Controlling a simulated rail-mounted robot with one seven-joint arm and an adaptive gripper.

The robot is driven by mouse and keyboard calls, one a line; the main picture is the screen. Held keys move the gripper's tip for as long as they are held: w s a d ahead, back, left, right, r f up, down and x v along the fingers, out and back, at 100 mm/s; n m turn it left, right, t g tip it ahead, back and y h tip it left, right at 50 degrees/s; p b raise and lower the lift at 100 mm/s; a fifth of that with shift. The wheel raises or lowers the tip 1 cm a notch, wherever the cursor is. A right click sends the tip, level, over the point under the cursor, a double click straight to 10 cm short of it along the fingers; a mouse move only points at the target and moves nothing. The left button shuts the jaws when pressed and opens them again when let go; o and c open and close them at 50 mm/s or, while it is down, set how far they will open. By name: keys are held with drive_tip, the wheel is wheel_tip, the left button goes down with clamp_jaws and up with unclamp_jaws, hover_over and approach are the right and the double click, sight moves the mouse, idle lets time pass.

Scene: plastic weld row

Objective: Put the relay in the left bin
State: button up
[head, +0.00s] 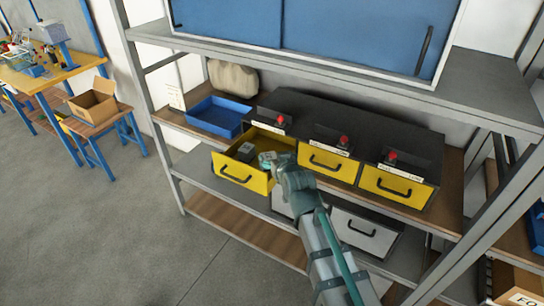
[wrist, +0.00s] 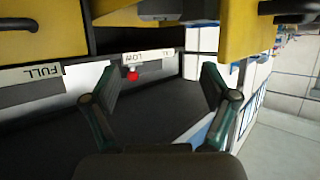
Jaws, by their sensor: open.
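The left yellow drawer (head: 236,176) of the black cabinet is pulled out. A small grey block (head: 246,152), possibly the relay, sits inside it toward the left; a grey block (wrist: 160,9) also shows at the top of the wrist view. My gripper (head: 267,160) is over the right part of this open drawer, apart from the grey block. In the wrist view my gripper (wrist: 158,80) has its two fingers spread with nothing between them. The drawer floor under my gripper is partly hidden.
Two more yellow drawers, the middle (head: 328,162) and right (head: 398,188), are closed. Red indicators (head: 344,140) and labels stand above the drawers. A blue tray (head: 217,117) sits left of the cabinet. A shelf board (head: 350,78) overhangs above; grey uprights flank the rack.

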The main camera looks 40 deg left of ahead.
drive_tip(key=w+d+f+m+g+h, duration=0.1)
drive_tip(key=w+d+f+h, duration=0.15)
drive_tip(key=d+f, duration=0.65)
drive_tip(key=w+d+f+m+h, duration=0.1)
drive_tip(key=d+f+h, duration=0.2)
drive_tip(key=d+f, duration=0.55)
drive_tip(key=s+d+f+m+g+h, duration=0.2)
drive_tip(key=d+f, duration=0.7)
drive_tip(key=d, duration=0.1)
drive_tip(key=s+d+f+m+g+h, duration=0.1)
drive_tip(key=s+d+f+g+h, duration=0.15)
drive_tip(key=d+f, duration=0.7)
drive_tip(key=s+d+f+m+g+h, duration=0.1)
drive_tip(key=s+d+f+m+g, duration=0.1)
drive_tip(key=s+d+f, duration=0.45)
drive_tip(key=s+d+f+m+g, duration=0.1)
drive_tip(key=s+d+f+g, duration=0.25)
drive_tip(key=s+d, duration=0.55)
drive_tip(key=s+d+f+m+g, duration=0.1)
drive_tip(key=s+d+g, duration=0.1)
drive_tip(key=s, duration=0.5)
drive_tip(key=s+d+f+m+g, duration=0.1)
drive_tip(key=s+d, duration=0.4)
drive_tip(key=s, duration=0.3)
drive_tip(key=shift+s+d+f+m+g, duration=0.15)
drive_tip(key=shift+d+f+m+g, duration=0.15)
drive_tip(key=shift+f+g, duration=0.1)
